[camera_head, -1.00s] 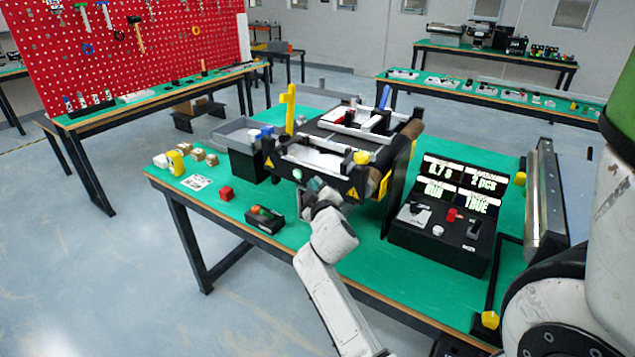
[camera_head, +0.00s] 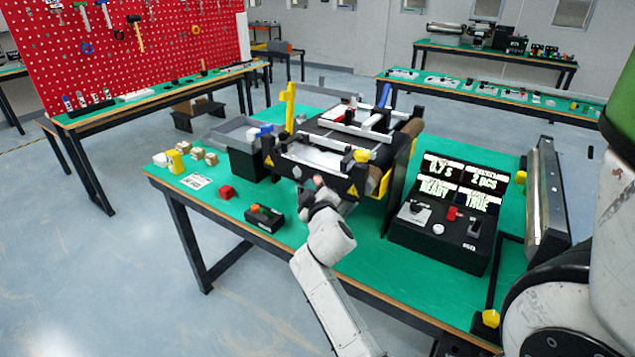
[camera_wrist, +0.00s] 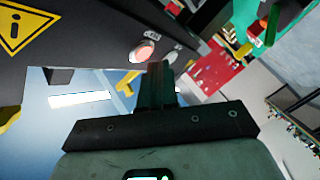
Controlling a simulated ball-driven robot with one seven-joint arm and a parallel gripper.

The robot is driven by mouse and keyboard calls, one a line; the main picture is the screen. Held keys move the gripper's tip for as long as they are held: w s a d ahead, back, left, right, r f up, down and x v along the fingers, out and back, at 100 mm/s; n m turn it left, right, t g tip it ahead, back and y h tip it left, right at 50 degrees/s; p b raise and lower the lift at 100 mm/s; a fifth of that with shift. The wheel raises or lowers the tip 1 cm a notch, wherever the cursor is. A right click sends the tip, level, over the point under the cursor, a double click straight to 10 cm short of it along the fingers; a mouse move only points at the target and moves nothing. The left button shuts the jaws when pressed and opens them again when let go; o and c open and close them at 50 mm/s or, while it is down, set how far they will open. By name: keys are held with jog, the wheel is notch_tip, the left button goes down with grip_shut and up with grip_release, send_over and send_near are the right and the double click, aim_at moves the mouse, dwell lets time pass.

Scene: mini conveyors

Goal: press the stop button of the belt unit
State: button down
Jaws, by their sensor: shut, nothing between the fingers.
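The belt unit (camera_head: 312,158) stands on the green table, with yellow warning triangles on its dark front panel. In the wrist view, a round button glowing red (camera_wrist: 143,52) with a metal rim sits on that panel, beside small labels. It also shows as a small reddish spot in the head view (camera_head: 317,181). My gripper (camera_wrist: 156,68) is shut and empty. Its fingertips are close to the red button, just right of and below it in the wrist view; I cannot tell whether they touch the panel. In the head view my gripper (camera_head: 318,192) is in front of the panel.
A control console (camera_head: 440,240) to the right reads READY and TRUE. A grey bin (camera_head: 245,150) adjoins the unit. Bare green tabletop lies at the front.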

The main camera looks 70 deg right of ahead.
jog(key=shift+a, duration=0.1)
jog(key=a+b, duration=0.1)
jog(key=a, duration=0.1)
jog(key=w+a+b, duration=0.1)
jog(key=a, duration=0.1)
jog(key=shift+w+a, duration=0.15)
jog(key=shift+a, duration=0.25)
dwell(1.0)
